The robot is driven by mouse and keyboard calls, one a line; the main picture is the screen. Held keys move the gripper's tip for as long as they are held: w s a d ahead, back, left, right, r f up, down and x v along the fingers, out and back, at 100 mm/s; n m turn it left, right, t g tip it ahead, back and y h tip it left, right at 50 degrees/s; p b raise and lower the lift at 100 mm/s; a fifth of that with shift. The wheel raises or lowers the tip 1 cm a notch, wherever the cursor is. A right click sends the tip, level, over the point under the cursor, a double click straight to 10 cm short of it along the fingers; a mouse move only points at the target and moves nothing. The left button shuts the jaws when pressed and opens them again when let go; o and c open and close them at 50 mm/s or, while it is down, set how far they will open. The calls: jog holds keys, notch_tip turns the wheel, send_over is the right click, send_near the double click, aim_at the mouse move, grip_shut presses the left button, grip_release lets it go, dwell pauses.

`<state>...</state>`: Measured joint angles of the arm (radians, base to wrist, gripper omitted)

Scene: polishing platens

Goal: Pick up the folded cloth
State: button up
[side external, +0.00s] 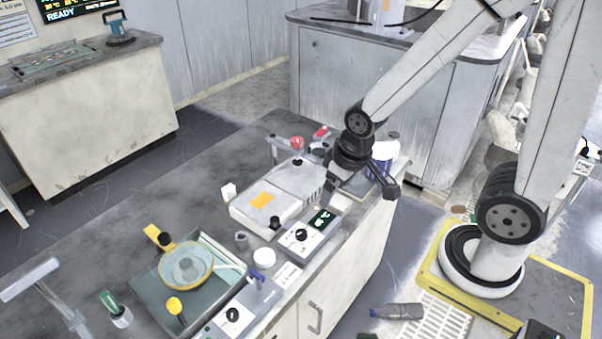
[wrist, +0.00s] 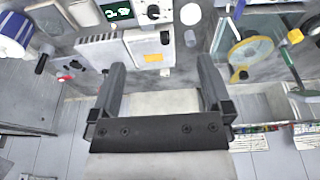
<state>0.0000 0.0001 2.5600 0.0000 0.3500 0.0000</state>
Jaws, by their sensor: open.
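A flat orange square (side external: 263,200) lies on top of a white boxy unit on the bench. It looks like the folded cloth, but its folds are too small to make out. In the wrist view the orange square (wrist: 153,57) shows between the fingertips, farther off than they are. My gripper (side external: 362,187) is open and empty, above the right part of the bench and to the right of the orange square. The wrist view shows its two fingers (wrist: 161,64) spread wide apart.
The white boxy unit (side external: 244,218) stands beside a control box (side external: 309,237) with a dark knob. A yellow-rimmed round pan (side external: 201,276) sits on a tray at front left. A red-topped item (side external: 297,143) and a blue-and-white roll (side external: 385,151) stand near the bench's far end.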

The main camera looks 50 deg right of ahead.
jog(key=m+g, duration=0.3)
jog(key=m, duration=1.5)
send_over(340, 201)
jog(key=f, duration=1.8)
jog(key=shift+s+a+f, duration=0.1)
jog(key=shift+a+f, duration=0.05)
jog(key=shift+a, duration=0.15)
jog(key=shift+d+f, duration=0.2)
jog(key=shift+f, duration=1.3)
jog(key=shift+f, duration=0.15)
jog(key=shift+f, duration=2.45)
